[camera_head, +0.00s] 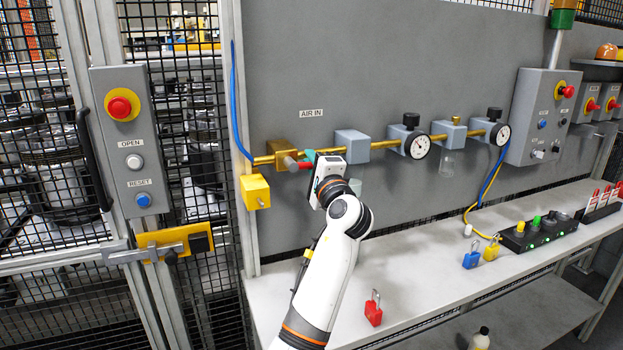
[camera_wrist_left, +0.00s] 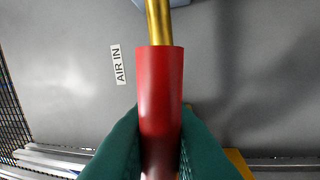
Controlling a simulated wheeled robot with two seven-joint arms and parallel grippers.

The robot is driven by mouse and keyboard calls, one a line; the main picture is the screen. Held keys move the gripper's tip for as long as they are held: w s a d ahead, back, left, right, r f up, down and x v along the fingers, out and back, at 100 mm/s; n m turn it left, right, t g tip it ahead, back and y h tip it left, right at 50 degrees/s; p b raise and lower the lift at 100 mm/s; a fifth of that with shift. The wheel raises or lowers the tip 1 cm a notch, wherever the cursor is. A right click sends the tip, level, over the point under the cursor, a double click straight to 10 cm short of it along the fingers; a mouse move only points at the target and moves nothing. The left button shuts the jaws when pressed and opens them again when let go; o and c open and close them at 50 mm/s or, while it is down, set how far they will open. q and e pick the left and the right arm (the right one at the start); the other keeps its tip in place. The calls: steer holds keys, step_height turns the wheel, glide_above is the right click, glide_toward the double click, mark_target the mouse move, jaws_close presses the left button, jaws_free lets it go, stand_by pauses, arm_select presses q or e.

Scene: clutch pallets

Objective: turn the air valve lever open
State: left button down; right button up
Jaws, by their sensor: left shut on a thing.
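The air valve (camera_head: 285,152) is a brass block on the brass pipe of the grey panel, below the AIR IN label (camera_head: 311,113). Its lever has a red sleeve (camera_head: 304,165), mostly hidden by my gripper in the head view. My left gripper (camera_head: 310,160) is shut on this sleeve. In the left wrist view the red sleeve (camera_wrist_left: 161,85) stands between the two green fingers (camera_wrist_left: 160,130), one on each side. The sleeve's top end lines up with the brass pipe (camera_wrist_left: 158,20) there. The lever's root is hidden. My right gripper is not in view.
A yellow block (camera_head: 255,192) sits on the panel just left of and below the valve. Gauges (camera_head: 417,145) are farther right along the pipe. A white shelf (camera_head: 400,270) below carries a red padlock (camera_head: 373,308). A mesh fence with a button box (camera_head: 133,160) stands at left.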

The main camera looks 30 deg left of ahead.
arm_select(q)
steer(key=shift+r+n+b, duration=0.5)
steer(key=shift+n+b, duration=0.05)
steer(key=shift+n, duration=0.25)
steer(key=shift+r, duration=0.15)
steer(key=c, duration=1.4)
jaws_free()
steer(key=shift+w+a, duration=0.1)
steer(key=shift+c, duration=0.2)
steer(key=shift+f, duration=0.25)
steer(key=b+v, duration=0.2)
steer(key=v, duration=1)
steer(key=shift+b, duration=0.4)
